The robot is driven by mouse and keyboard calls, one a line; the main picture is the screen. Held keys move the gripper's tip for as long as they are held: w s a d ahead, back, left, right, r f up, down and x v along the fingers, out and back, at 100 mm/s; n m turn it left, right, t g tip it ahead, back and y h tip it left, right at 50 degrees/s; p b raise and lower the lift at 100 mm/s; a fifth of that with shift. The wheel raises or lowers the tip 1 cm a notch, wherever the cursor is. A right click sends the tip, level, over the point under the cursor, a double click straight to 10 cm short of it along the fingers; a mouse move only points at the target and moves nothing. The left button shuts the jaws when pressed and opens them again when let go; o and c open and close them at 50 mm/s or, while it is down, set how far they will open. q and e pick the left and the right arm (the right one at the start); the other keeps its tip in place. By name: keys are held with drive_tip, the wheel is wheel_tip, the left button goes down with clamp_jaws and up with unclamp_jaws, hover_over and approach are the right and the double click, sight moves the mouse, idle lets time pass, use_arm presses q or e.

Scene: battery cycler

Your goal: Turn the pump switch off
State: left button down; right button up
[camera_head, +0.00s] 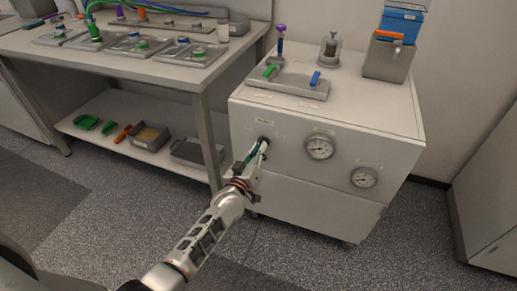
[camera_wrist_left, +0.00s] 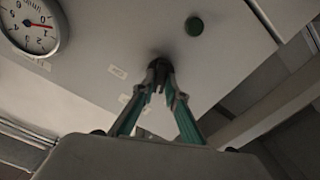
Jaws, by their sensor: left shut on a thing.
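The pump switch is a dark rotary knob on the front panel of the white cabinet (camera_head: 285,122). In the left wrist view the switch (camera_wrist_left: 159,63) shows at the fingertips, partly covered by them. My left gripper (camera_head: 262,147) reaches the panel from the front, left of the round gauges. Its two green-sided fingers (camera_wrist_left: 160,82) converge and are shut on the switch. The exact angle of the knob is hidden by the fingers. My right gripper is not in view.
Two gauges (camera_head: 319,148) (camera_head: 364,178) are on the panel to the right. A grey tray (camera_head: 298,88) with green and blue handled items, a metal weight (camera_head: 330,50) and a bin (camera_head: 389,59) stand on top. A workbench (camera_head: 150,66) stands left. The floor in front is clear.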

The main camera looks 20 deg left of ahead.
use_arm(q)
drive_tip(key=shift+n, duration=0.5)
drive_tip(key=c, duration=2)
unclamp_jaws()
drive_tip(key=shift+c, duration=0.2)
drive_tip(key=s, duration=1.2)
drive_tip(key=shift+a, duration=0.2)
